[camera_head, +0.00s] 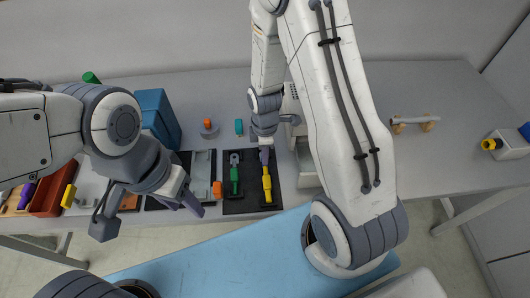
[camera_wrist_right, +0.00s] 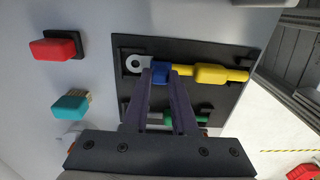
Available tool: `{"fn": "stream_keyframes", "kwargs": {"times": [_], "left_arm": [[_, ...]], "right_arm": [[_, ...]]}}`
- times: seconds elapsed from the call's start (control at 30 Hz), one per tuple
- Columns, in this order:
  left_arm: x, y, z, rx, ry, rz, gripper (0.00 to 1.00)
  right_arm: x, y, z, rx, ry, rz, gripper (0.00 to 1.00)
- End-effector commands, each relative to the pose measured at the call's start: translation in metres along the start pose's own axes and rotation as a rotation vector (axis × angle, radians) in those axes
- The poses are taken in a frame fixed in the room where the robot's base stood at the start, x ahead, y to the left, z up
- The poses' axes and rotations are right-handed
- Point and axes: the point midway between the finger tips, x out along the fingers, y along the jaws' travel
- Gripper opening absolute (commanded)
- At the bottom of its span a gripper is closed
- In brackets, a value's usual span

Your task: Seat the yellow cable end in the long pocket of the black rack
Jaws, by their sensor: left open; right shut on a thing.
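The yellow cable end (camera_head: 267,183) lies along the black rack (camera_head: 237,207), on its right side in the head view. In the right wrist view the yellow cable end (camera_wrist_right: 220,75) has a blue collar and a grey ring lug (camera_wrist_right: 138,63). My right gripper (camera_wrist_right: 160,74) is shut on the blue collar, over the rack (camera_wrist_right: 195,51). I cannot tell whether the cable end is fully down in its pocket. A green cable end (camera_head: 234,178) lies beside it, partly hidden by my gripper in the wrist view. My left gripper (camera_head: 148,217) is open and empty, left of the rack.
Orange (camera_head: 207,123) and teal (camera_head: 239,127) pieces stand behind the rack. The table's right part is mostly clear.

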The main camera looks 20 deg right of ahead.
Motion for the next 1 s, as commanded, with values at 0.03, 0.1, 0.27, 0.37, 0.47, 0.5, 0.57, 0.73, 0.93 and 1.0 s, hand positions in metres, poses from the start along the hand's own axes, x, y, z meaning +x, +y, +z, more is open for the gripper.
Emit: {"fn": "stream_keyframes", "kwargs": {"times": [0.03, 0.1, 0.27, 0.37, 0.47, 0.5, 0.57, 0.73, 0.93, 1.0], "left_arm": [[0.001, 0.000, 0.000, 0.000, 0.000, 0.000, 0.50], [0.002, 0.000, 0.000, 0.000, 0.000, 0.000, 0.50], [0.001, 0.000, 0.000, 0.000, 0.000, 0.000, 0.50], [0.001, 0.000, 0.000, 0.000, 0.000, 0.000, 0.50], [0.001, 0.000, 0.000, 0.000, 0.000, 0.000, 0.50], [0.001, 0.000, 0.000, 0.000, 0.000, 0.000, 0.50], [0.001, 0.000, 0.000, 0.000, 0.000, 0.000, 0.50], [0.002, 0.000, 0.000, 0.000, 0.000, 0.000, 0.50], [0.003, 0.000, 0.000, 0.000, 0.000, 0.000, 0.50], [0.003, 0.000, 0.000, 0.000, 0.000, 0.000, 0.50]], "right_arm": [[0.001, 0.000, 0.000, 0.000, 0.000, 0.000, 0.00], [0.002, 0.000, 0.000, 0.000, 0.000, 0.000, 0.00], [0.001, 0.000, 0.000, 0.000, 0.000, 0.000, 0.61], [0.001, 0.000, 0.000, 0.000, 0.000, 0.000, 0.61], [0.002, 0.000, 0.000, 0.000, 0.000, 0.000, 0.61], [0.001, 0.000, 0.000, 0.000, 0.000, 0.000, 0.61], [-0.001, 0.001, 0.000, 0.000, 0.001, 0.002, 0.61], [-0.022, 0.002, 0.000, 0.000, 0.002, 0.005, 0.61], [-0.061, 0.002, 0.000, 0.000, 0.002, 0.007, 0.61], [-0.074, 0.002, 0.000, 0.000, 0.002, 0.007, 0.61]]}}
